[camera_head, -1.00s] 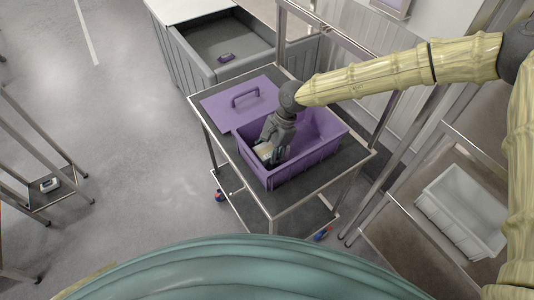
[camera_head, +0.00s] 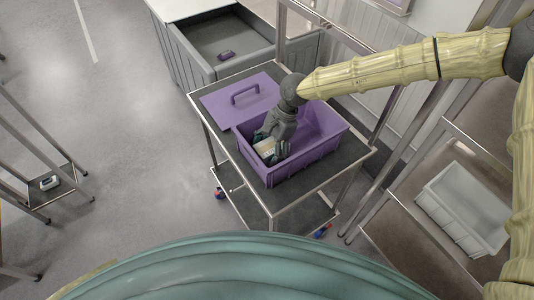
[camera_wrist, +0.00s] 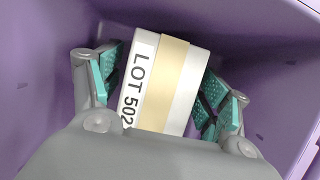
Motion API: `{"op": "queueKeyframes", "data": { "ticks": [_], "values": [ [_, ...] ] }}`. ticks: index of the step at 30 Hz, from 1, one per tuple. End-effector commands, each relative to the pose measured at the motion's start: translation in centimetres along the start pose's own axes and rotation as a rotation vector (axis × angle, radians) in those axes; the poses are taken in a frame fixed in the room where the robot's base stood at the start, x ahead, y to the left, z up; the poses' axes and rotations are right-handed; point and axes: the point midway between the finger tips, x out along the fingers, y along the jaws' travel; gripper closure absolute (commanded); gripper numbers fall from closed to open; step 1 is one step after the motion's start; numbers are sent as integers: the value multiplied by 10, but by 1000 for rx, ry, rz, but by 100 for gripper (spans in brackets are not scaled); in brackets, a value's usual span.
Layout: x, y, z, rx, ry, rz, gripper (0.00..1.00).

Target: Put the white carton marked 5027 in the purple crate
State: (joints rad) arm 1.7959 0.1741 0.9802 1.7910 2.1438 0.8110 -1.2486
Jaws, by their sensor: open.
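The purple crate (camera_head: 312,167) stands on a cart in the head view, and its walls surround my gripper in the wrist view (camera_wrist: 35,75). The white carton (camera_wrist: 187,85) lies inside it, with a tan tape band and print reading "LOT 502"; the rest of the print is hidden. The carton also shows in the head view (camera_head: 265,148), at the crate's left part. My gripper (camera_wrist: 168,95) reaches down into the crate with its teal-padded fingers spread, one on either side of the carton. A gap shows between the fingers and the carton's sides.
The purple lid (camera_head: 238,101) with a handle lies beside the crate on the cart (camera_head: 343,163). A white bin (camera_head: 463,208) sits on a shelf at right.

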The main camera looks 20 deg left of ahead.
Motion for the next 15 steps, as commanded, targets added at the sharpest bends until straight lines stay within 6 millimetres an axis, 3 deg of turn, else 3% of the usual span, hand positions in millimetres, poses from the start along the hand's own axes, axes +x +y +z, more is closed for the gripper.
{"op": "queueKeyframes", "data": {
  "ticks": [15],
  "values": [
    [-86, 0, -2, 1, 0, -2, 24]
  ]
}}
